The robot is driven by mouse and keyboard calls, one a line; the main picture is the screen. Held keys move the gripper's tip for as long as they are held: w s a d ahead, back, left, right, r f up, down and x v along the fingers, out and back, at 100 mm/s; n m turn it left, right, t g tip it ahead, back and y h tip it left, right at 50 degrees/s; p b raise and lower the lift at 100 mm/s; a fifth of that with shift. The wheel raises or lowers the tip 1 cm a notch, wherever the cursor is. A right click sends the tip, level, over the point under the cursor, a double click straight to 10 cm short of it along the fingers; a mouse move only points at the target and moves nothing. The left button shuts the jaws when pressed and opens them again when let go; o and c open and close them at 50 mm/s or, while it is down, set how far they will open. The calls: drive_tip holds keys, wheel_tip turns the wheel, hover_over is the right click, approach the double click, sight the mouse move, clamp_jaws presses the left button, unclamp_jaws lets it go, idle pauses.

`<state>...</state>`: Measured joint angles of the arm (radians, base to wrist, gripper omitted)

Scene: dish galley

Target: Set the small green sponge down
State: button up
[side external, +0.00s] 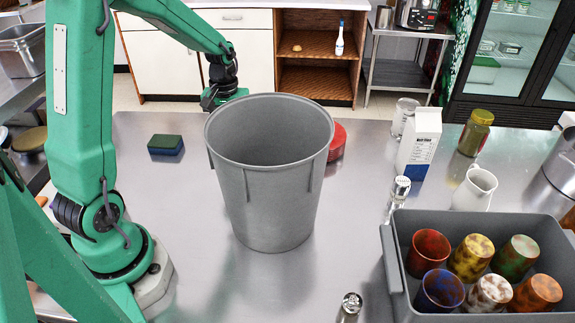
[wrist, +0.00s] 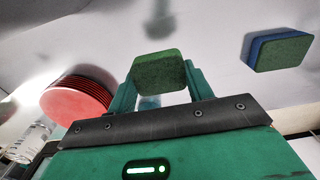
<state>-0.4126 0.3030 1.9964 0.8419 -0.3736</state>
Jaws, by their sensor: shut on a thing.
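The small green sponge (wrist: 158,73) is between the two fingers of my gripper (wrist: 160,80) in the wrist view. The gripper is shut on it. I cannot tell how high the sponge is above the table. In the side view my gripper (side external: 225,97) shows only partly, behind the left rim of the grey bin, and the held sponge is hidden there.
A green-and-blue sponge (side external: 166,145) lies on the table left of the grey bin (side external: 268,185). A red stack of plates (wrist: 75,97) is behind the bin. A grey crate (side external: 398,285) of cups, a carton (side external: 418,145) and jars stand right. The table's left part is mostly clear.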

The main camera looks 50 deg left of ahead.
drive_tip(key=a+f, duration=0.1)
drive_tip(key=a, duration=0.2)
drive_tip(key=a+f, duration=0.2)
drive_tip(key=a, duration=0.1)
drive_tip(key=a+f, duration=0.2)
drive_tip(key=a, duration=0.1)
drive_tip(key=shift+s+f, duration=0.15)
drive_tip(key=shift+s, duration=0.15)
drive_tip(key=shift+f, duration=2)
drive_tip(key=shift+f, duration=0.15)
drive_tip(key=o, duration=0.9)
drive_tip(key=shift+o, duration=0.2)
wheel_tip(320, 180, up, 12)
